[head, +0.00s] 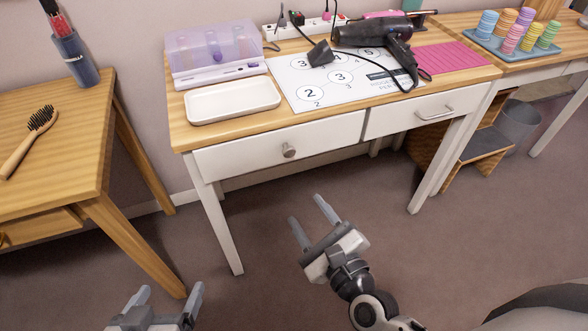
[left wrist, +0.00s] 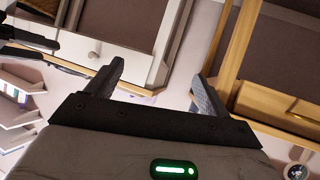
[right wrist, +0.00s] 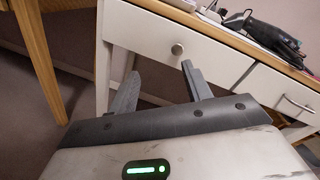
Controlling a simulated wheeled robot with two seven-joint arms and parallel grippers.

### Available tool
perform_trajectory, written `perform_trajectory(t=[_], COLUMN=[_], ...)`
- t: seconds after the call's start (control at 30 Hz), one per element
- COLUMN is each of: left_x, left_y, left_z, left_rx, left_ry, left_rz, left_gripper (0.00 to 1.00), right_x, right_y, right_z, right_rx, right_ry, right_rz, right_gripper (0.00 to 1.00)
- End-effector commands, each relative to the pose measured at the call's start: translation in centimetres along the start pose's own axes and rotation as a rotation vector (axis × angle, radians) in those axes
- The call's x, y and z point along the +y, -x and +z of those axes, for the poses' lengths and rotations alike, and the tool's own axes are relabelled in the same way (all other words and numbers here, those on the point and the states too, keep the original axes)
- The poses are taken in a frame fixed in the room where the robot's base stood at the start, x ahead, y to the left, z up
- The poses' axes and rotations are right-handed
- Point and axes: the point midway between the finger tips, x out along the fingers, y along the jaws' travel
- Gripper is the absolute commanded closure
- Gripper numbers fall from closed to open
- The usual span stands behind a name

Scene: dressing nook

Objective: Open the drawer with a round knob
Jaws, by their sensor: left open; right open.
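The drawer with a round knob (head: 330,139) is the left white drawer of the middle table and looks closed. Its round metal knob (head: 289,150) faces me; the knob also shows in the right wrist view (right wrist: 177,49), above the gap between the fingers. My right gripper (head: 315,214) is open and empty, below and in front of this drawer, apart from the knob. My left gripper (head: 172,294) is open and empty, low at the bottom left of the head view, between the wooden table and the white table. In the left wrist view its fingers (left wrist: 158,85) are apart.
The drawer beside it has a bar handle (head: 435,113). A wooden table (head: 75,125) with a hairbrush (head: 29,139) stands at left. The tabletop holds a white tray (head: 233,101), a purple-lidded box (head: 214,55) and a hair dryer (head: 375,37). The floor before the drawers is clear.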

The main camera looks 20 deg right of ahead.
Motion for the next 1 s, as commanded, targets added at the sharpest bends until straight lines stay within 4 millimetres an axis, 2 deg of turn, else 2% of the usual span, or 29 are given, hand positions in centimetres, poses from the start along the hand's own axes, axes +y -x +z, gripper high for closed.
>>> perform_trajectory(t=[0.03,0.1,0.2,0.3,0.47,0.8,1.0], left_x=[-0.1,0.0,0.0,0.0,0.1,0.1,0.0], left_y=[-0.4,-0.5,-0.5,-0.4,-0.3,-0.2,-0.3], left_z=[0.6,0.6,0.6,0.5,0.2,0.2,0.1], left_rx=[0.006,0.014,0.019,0.021,0.020,0.013,0.015], left_ry=[0.003,0.006,0.008,0.009,0.010,0.014,0.014], left_rz=[0.002,0.004,0.006,0.007,0.007,0.006,0.005], left_gripper=[0.19,0.19,0.19,0.19,0.19,0.19,0.19], right_x=[0.0,-0.4,-0.9,-1.2,-1.6,-2.6,-3.1], right_y=[-0.3,-0.4,-0.6,-0.9,-2.9,-10.1,-13.8], right_z=[-1.2,-1.9,-2.5,-2.8,-2.6,-2.9,-3.1], right_rx=[0.002,0.002,0.000,-0.003,-0.006,-0.005,-0.004], right_ry=[-0.150,-0.333,-0.497,-0.568,-0.577,-0.572,-0.573], right_rz=[-0.038,-0.085,-0.128,-0.148,-0.151,-0.149,-0.148], right_gripper=[0.51,0.51,0.51,0.51,0.51,0.51,0.51])
